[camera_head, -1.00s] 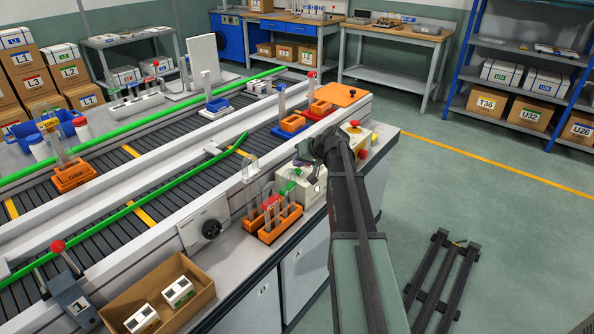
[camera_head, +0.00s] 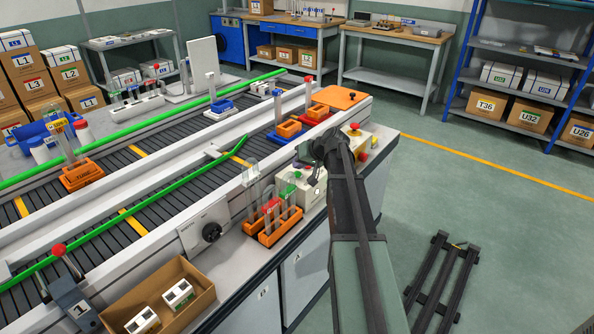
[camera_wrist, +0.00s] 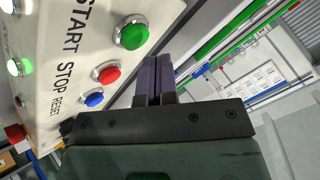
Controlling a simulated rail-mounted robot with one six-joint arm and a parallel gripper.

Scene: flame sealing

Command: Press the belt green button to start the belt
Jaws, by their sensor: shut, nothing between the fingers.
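In the wrist view, the pale control panel (camera_wrist: 50,60) fills the left side, with START, STOP and RESET lettering. The green button (camera_wrist: 130,33) sits by START, with a red button (camera_wrist: 105,73) and a blue button (camera_wrist: 92,98) below it. My gripper (camera_wrist: 153,65) is shut and empty. Its fingertips show just right of and below the green button, and I see a gap in the picture; depth is unclear. In the head view, my arm's dark end (camera_head: 322,148) is over the bench by the yellow box, and its fingertips are not clear.
A green lamp (camera_wrist: 14,67) glows on the panel. An orange tube rack (camera_head: 273,228) and a yellow box with a red knob (camera_head: 354,127) are close to my arm.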

